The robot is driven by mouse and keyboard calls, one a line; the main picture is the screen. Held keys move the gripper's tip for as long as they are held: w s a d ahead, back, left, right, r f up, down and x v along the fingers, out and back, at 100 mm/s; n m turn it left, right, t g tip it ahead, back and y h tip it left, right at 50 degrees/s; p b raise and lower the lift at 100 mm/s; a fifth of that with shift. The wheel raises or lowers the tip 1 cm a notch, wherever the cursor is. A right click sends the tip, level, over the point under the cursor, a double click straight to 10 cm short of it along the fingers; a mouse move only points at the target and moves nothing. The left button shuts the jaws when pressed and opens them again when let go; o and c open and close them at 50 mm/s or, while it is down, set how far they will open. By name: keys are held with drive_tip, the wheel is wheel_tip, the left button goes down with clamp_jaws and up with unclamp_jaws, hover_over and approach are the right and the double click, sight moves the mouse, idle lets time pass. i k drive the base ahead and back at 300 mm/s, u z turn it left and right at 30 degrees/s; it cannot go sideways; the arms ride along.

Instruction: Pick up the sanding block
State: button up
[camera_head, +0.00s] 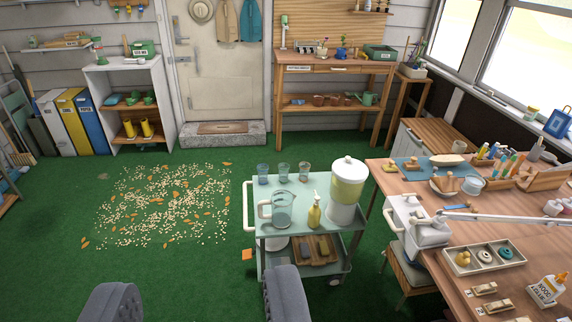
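I cannot make out the sanding block for certain. Small tan blocks lie at the far left of the wooden worktable (455,245), one near its corner (389,167) and one on a blue mat (428,174); they are too small to identify. Two small wooden pieces (484,289) lie near its front edge. My gripper (198,302) shows as two grey, rounded fingers at the bottom edge, wide apart, with only green carpet between them. It is open and empty, well to the left of the worktable.
A pale green cart (262,244) stands between my gripper and the worktable, carrying a jug (282,209), drink dispenser (346,190), soap bottle (314,212) and glasses. A white lamp arm (500,218) crosses the worktable.

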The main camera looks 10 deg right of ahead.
sight(413, 164)
drive_tip(key=z, duration=0.2)
drive_tip(key=i, duration=1.25)
drive_tip(key=z, duration=0.6)
drive_tip(key=i, duration=1.7)
drive_tip(key=z, duration=0.4)
